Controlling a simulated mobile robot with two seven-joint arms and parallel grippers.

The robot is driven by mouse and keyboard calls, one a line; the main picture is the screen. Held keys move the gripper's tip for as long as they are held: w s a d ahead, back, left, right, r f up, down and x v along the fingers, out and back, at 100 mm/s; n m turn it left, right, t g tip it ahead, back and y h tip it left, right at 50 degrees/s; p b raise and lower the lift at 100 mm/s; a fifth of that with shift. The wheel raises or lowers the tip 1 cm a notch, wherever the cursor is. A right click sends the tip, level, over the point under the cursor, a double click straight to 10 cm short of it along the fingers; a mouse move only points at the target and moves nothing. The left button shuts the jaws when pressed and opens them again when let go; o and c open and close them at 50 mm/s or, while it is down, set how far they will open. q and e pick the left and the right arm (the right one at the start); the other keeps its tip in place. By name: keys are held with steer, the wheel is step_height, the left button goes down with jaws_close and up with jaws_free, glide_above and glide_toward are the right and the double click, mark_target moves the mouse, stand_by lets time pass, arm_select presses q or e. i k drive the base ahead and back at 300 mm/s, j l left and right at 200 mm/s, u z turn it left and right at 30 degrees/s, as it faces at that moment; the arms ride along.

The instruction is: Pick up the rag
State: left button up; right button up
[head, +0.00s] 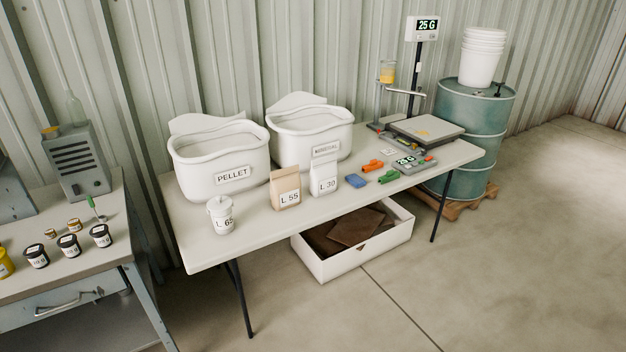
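No item in the head view is plainly a rag. A small flat blue item (355,181) lies on the white table (250,238), right of the paper bag marked L 30; it could be a folded cloth, but it is too small to tell. Brown flat pieces (356,227) lie in the open white box (345,263) on the floor under the table; their material is unclear. Neither of my grippers is in view.
Bins marked PELLET (220,160) and MINERAL (312,133) stand at the table's back. A lidded tub (221,215), paper bags (286,187), orange and green items and a scale (425,131) share the table. A grey workbench (60,272) stands left. Front floor is clear.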

mark_target(355, 180)
steer(key=i+l+u, duration=0.3)
steer(key=u, duration=0.15)
steer(key=i+l+u, duration=0.2)
steer(key=l+u, duration=0.25)
steer(key=i+l+u, duration=0.1)
steer(key=l, duration=0.25)
steer(key=i+l+u, duration=0.15)
steer(key=l, duration=0.15)
steer(key=l+u, duration=0.1)
steer(key=l, duration=0.25)
steer(key=i+l, duration=0.1)
steer(key=l, duration=0.4)
steer(key=i+l, duration=0.15)
steer(key=l, duration=0.35)
steer(key=i+l+u, duration=0.1)
steer(key=l, duration=0.4)
steer(key=i+l, duration=0.1)
steer(key=l, duration=0.45)
steer(key=i+l, duration=0.15)
steer(key=l, duration=0.35)
steer(key=i+l, duration=0.1)
steer(key=l, duration=0.4)
steer(key=u, duration=0.05)
